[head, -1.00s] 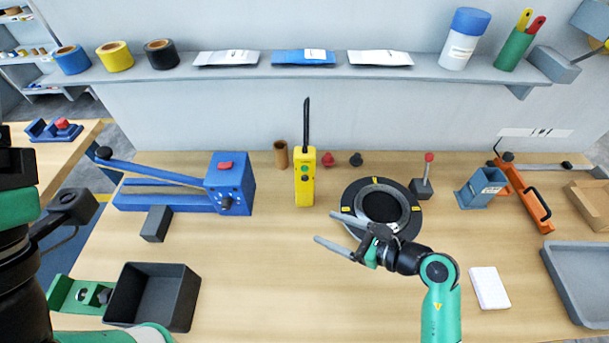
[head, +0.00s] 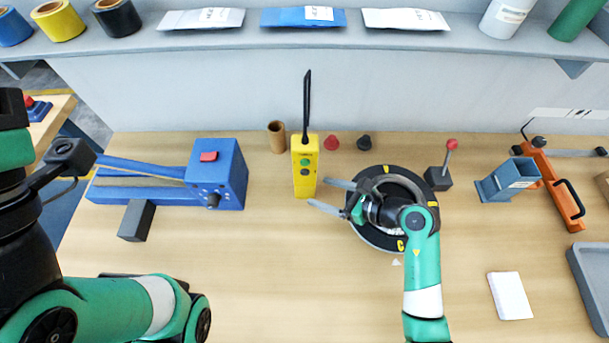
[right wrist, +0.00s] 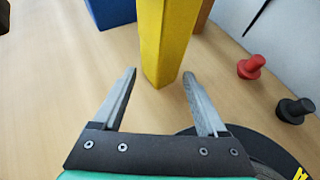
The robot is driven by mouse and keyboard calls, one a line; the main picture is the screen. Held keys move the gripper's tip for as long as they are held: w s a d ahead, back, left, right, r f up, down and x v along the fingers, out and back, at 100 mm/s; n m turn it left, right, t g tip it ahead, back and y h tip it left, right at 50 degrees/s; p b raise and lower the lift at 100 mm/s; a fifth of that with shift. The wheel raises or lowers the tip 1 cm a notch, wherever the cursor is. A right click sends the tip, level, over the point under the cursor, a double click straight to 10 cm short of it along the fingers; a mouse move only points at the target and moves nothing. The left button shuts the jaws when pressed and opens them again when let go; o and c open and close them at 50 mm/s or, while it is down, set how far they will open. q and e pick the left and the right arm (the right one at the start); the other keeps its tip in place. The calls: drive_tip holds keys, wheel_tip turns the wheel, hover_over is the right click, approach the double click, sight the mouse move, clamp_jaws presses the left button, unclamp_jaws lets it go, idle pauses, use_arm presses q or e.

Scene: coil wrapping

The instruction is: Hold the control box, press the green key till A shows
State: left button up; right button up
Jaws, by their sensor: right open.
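The yellow control box (head: 305,187) stands upright on the table, with a black antenna on top. Its green key (head: 305,162) faces me above a dark key. No letter can be made out on it. My right gripper (head: 317,193) is open, its fingertips at the box's right side in the head view. In the right wrist view, the lower part of the box (right wrist: 165,40) shows just ahead of and between the open fingers (right wrist: 159,75); I cannot tell whether they touch it. My left arm shows at lower left, but its gripper is not in view.
A black ring with yellow marks (head: 372,237) lies under my right gripper. The table in front is clear.

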sight(313, 190)
drive_tip(key=b+x, duration=0.2)
drive_tip(key=x, duration=0.2)
drive_tip(key=shift+a+f, duration=0.1)
drive_tip(key=shift+f, duration=0.2)
drive_tip(key=shift+w+a+f+b, duration=0.2)
drive_tip(key=shift+w+a+b, duration=0.25)
drive_tip(key=shift+a+b, duration=0.1)
use_arm(q)
wheel_tip(313, 190, down, 4)
drive_tip(key=shift+f, duration=0.25)
use_arm(e)
drive_tip(key=shift+c, duration=0.2)
clamp_jaws()
drive_tip(key=shift+o, duration=2.2)
unclamp_jaws()
